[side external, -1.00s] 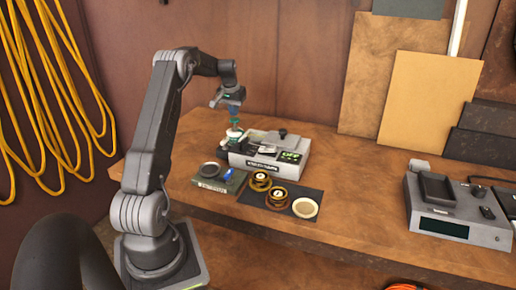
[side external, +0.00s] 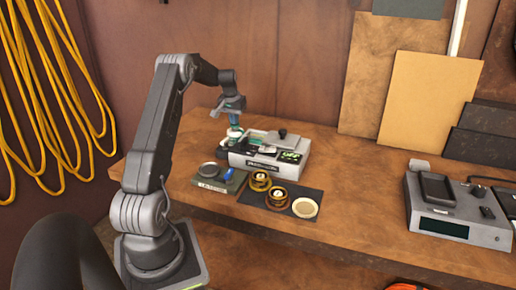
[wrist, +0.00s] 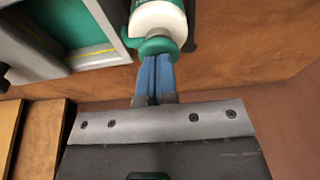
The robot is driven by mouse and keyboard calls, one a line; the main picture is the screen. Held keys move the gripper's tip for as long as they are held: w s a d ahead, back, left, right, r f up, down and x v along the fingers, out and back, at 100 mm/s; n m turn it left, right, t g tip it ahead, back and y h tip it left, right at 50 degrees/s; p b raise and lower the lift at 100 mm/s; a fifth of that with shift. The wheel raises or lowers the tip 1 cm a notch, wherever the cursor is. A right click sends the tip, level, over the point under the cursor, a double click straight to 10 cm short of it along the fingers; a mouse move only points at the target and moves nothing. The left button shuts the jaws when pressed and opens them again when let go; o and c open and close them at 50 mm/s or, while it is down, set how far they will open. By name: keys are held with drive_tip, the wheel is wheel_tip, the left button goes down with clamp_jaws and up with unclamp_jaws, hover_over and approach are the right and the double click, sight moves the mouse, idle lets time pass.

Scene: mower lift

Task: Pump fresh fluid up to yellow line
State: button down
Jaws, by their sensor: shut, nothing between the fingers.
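A white pump bottle with a green top (wrist: 158,20) stands at the left end of the grey unit (side external: 250,162) on the bench. It also shows in the side view (side external: 233,137). My gripper (wrist: 154,64) has its blue fingers shut together, with nothing between them. The fingertips are at the green top, seemingly touching it; the contact itself is hard to make out. My gripper (side external: 234,122) is directly above the pump in the side view. The fluid level cannot be told.
A green box (side external: 220,182) with a dark round piece and a blue piece lies in front. A grey console (side external: 440,215) stands at right. Bench between is clear.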

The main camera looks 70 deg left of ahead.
drive_tip(key=shift+r, duration=3.05)
drive_tip(key=w+d+r+m+t, duration=0.1)
drive_tip(key=d+r, duration=0.3)
drive_tip(key=d, duration=0.5)
drive_tip(key=w+d+r+m, duration=0.15)
drive_tip(key=d+r, duration=0.25)
drive_tip(key=d, duration=0.6)
drive_tip(key=w+d+r+m+t, duration=0.15)
drive_tip(key=d+r, duration=0.25)
drive_tip(key=d, duration=0.5)
drive_tip(key=s+d+m, duration=0.2)
drive_tip(key=s+d, duration=0.5)
drive_tip(key=d, duration=0.7)
drive_tip(key=s+d+f+m+t+h, duration=0.1)
drive_tip(key=s+d+f+m, duration=0.2)
drive_tip(key=s+d, duration=0.6)
drive_tip(key=s, duration=0.3)
drive_tip(key=shift+s+d+f+h, duration=0.15)
drive_tip(key=shift+d+f+h, duration=0.15)
drive_tip(key=shift+d+f, duration=0.1)
drive_tip(key=shift+t, duration=0.25)
